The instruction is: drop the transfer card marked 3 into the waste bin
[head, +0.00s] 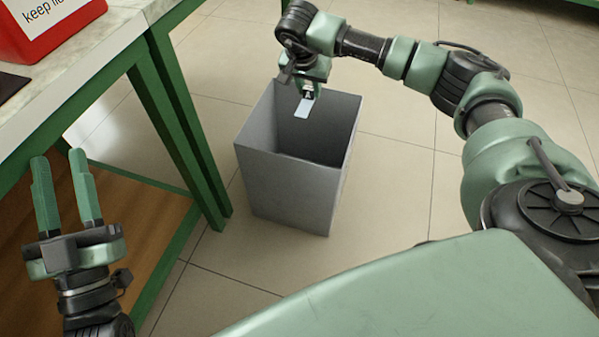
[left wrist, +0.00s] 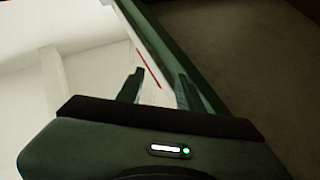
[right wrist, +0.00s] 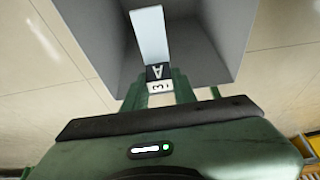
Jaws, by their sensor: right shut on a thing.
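The transfer card (right wrist: 151,40) is a pale strip with a dark patch marked A and a white patch marked 3 at its gripped end. In the head view the card (head: 304,108) hangs from my right gripper (head: 309,92) over the opening of the grey waste bin (head: 290,185). My right gripper also shows in the right wrist view (right wrist: 160,92), shut on the card's marked end. The bin (right wrist: 222,35) lies beyond the card there. My left gripper (head: 66,160) is open and empty beside the table, far left of the bin; its fingers also show in the left wrist view (left wrist: 158,85).
A green-framed table (head: 110,55) with a pale top stands left of the bin. A red box (head: 50,25) with a label sits on it. A brown lower shelf (head: 120,225) is under the table. Tiled floor around the bin's right side is clear.

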